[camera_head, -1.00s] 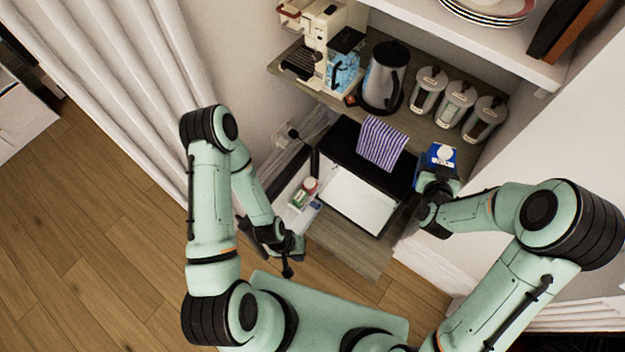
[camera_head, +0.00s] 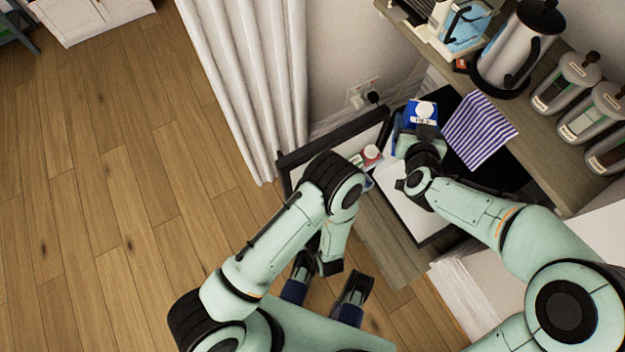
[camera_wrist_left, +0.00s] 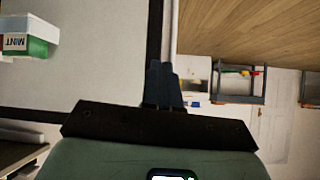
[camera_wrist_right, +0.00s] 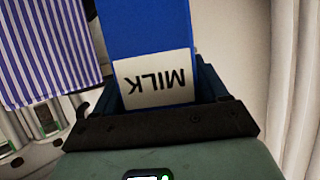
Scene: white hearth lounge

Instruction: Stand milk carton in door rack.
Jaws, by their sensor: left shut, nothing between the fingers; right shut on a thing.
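The blue milk carton (camera_head: 418,112), with a white cap, is held by my right gripper (camera_head: 416,138) in front of the fridge opening. Its white MILK label shows upside down between the fingers in the right wrist view (camera_wrist_right: 155,78). The fridge door (camera_head: 325,140) stands open at the left.
A striped towel (camera_head: 480,130) hangs over the black fridge top. A kettle (camera_head: 515,50) and several canisters stand on the shelf above. Open wooden floor (camera_head: 110,170) lies left.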

